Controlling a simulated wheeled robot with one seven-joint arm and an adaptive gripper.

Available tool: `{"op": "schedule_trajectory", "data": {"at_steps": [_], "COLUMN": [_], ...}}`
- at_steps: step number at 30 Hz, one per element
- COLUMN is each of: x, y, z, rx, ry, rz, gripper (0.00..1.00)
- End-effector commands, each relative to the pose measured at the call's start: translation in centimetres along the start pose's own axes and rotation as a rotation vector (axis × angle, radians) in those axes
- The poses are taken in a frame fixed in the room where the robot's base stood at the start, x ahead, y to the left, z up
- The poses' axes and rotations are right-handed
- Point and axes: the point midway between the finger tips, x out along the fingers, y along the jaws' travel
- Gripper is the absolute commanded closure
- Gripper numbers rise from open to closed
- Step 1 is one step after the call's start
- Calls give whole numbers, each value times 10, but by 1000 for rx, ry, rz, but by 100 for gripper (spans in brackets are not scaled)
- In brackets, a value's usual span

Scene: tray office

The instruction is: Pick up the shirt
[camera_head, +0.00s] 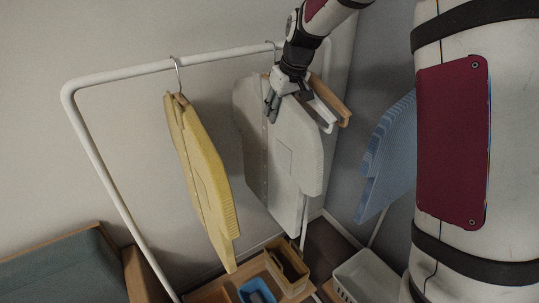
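Three shirts hang from a white clothes rail (125,71). A yellow shirt (203,178) hangs on the left, and a pale grey shirt (288,165) with a pocket hangs in the middle. A blue striped shirt (385,155) on the right is partly hidden by my own white and dark red body. My gripper (271,112) points down at the top of the grey shirt, with its fingers over the collar area. The fingers overlap the shirt in this view, and I cannot tell whether they grip it.
A wooden hanger (337,100) and a white hanger (321,110) show beside my gripper. Below are a wooden box (287,268), a blue tray (257,291) and a white basket (366,279). A teal-cushioned seat (60,272) stands at lower left.

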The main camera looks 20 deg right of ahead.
Motion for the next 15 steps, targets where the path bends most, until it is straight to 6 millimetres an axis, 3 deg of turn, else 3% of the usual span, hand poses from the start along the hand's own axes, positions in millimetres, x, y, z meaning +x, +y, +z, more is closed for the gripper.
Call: {"op": "schedule_trajectory", "data": {"at_steps": [1,3,15], "x": [0,0,-1], "y": [0,0,0], "z": [0,0,-1], "rx": [0,0,0], "ry": [0,0,2], "rz": [0,0,1], "gripper": [89,100,100]}}
